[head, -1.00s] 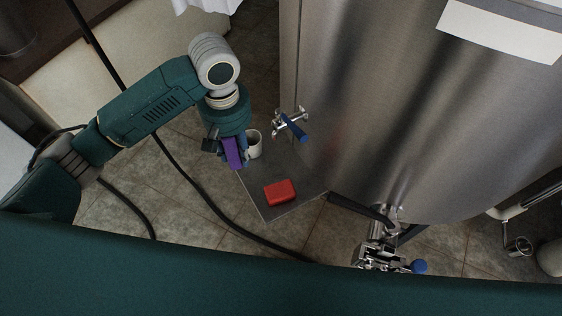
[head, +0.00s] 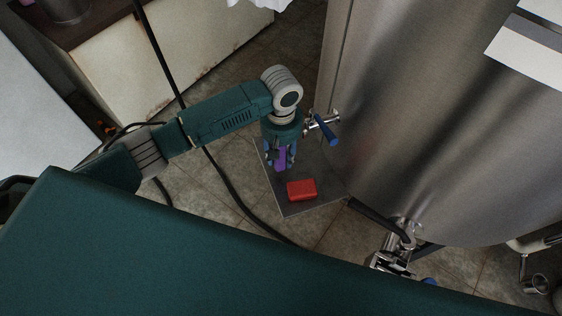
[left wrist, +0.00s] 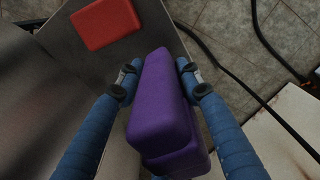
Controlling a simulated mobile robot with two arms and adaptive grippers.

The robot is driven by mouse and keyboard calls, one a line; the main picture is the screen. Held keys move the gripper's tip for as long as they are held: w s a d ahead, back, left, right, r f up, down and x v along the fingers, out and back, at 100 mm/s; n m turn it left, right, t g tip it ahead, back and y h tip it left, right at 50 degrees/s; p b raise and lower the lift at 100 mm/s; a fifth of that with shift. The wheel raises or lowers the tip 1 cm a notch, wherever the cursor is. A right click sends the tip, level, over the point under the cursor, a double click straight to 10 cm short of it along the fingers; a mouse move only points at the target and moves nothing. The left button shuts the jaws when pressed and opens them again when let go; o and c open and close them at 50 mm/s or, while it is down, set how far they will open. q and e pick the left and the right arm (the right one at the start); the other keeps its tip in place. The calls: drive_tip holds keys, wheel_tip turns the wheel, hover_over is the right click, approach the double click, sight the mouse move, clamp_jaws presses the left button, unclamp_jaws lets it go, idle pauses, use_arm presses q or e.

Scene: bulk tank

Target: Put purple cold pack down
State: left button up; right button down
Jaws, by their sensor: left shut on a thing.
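The purple cold pack (head: 281,158) is held between the fingers of my left gripper (head: 280,163), over the left part of a grey plate (head: 327,192) beside the tank. In the left wrist view the purple cold pack (left wrist: 165,100) fills the space between the two blue fingers of the left gripper (left wrist: 160,78). I cannot tell whether its underside touches the plate. A red block (head: 301,190) lies on the plate, a little to the right of and apart from the purple pack; it also shows in the left wrist view (left wrist: 105,22). My right gripper is not in view.
The large steel tank (head: 420,120) stands right of the plate. Its blue-handled tap (head: 328,128) sticks out close to my left gripper. A black hose (head: 232,200) runs over the tiled floor. Metal fittings (head: 392,258) show low at the tank.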

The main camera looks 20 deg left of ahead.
sight(281, 163)
use_arm(q)
drive_tip(key=shift+f, duration=2.25)
drive_tip(key=o, duration=1)
drive_tip(key=shift+f, duration=0.1)
drive_tip(key=shift+c, duration=0.2)
drive_tip(key=o, duration=0.4)
